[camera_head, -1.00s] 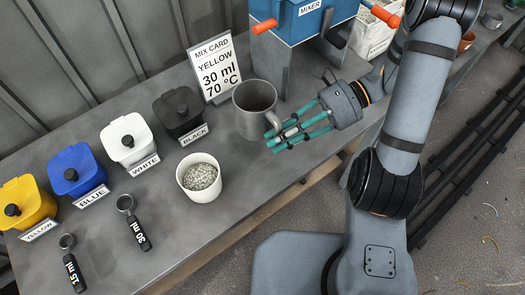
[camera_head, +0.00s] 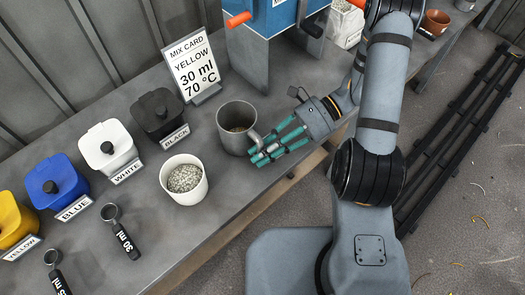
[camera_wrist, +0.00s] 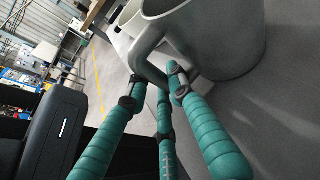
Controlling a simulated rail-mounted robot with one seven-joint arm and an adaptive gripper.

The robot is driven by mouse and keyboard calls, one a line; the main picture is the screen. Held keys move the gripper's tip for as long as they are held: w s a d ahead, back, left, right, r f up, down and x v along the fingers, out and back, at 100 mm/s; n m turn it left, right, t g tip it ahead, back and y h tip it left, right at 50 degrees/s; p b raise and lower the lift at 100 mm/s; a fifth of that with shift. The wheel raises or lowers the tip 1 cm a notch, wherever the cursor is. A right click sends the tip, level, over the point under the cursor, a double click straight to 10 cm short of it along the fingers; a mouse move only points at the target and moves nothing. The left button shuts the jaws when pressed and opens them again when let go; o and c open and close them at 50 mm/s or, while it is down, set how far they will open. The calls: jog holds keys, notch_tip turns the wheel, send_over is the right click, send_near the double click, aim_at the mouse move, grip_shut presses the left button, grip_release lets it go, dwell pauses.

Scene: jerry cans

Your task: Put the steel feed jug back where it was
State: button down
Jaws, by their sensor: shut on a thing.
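The steel feed jug (camera_head: 230,138) is upright at the bench, in front of the mix card and right of the white cup.
The white cup of grey pellets (camera_head: 184,179) stands close left of the jug. The mix card (camera_head: 193,65) and black canister (camera_head: 158,113) are behind. The blue mixer's grey stand (camera_head: 250,57) is behind right. The bench's front edge (camera_head: 262,205) is near.

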jog(key=c, duration=1.5)
grip_release()
jog(key=shift+f, duration=0.1)
jog(key=shift+c, duration=0.2)
jog(key=v, duration=1.2)
jog(key=shift+p, duration=0.3)
